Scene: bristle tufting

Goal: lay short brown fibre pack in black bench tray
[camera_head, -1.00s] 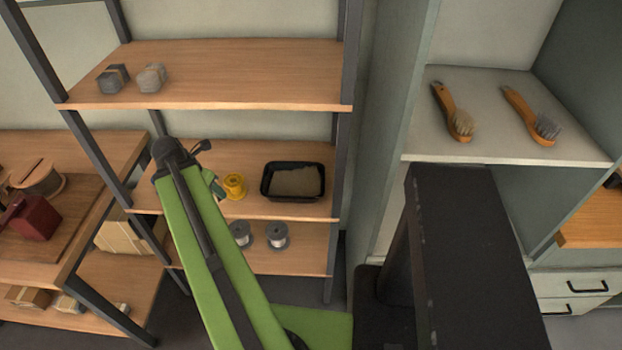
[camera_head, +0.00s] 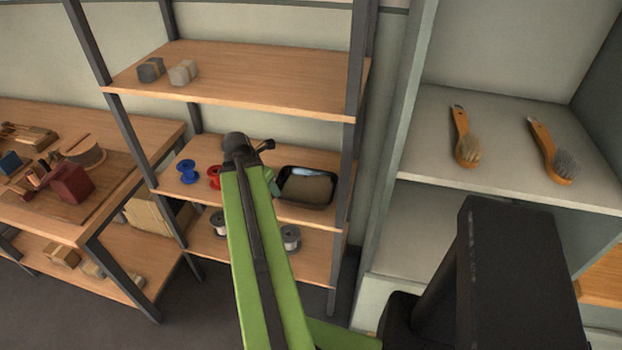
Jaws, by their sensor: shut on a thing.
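A black tray (camera_head: 318,203) stands on the middle shelf of the rack, just right of my green arm. Its inside is grey-brown, and a pale blue shape (camera_head: 308,173) shows near its back edge. I cannot tell whether this is the bench tray. My arm rises in front of the rack and its bend is left of the tray. My gripper is hidden behind the arm, so what it holds does not show. I cannot make out a short brown fibre pack for certain.
A dark grey pack (camera_head: 151,69) and a light grey pack (camera_head: 184,72) sit on the top shelf. Blue (camera_head: 187,171) and red (camera_head: 214,177) spools stand left of my arm. A workbench (camera_head: 75,226) is at left. Two brushes (camera_head: 467,150) lie in the right cabinet.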

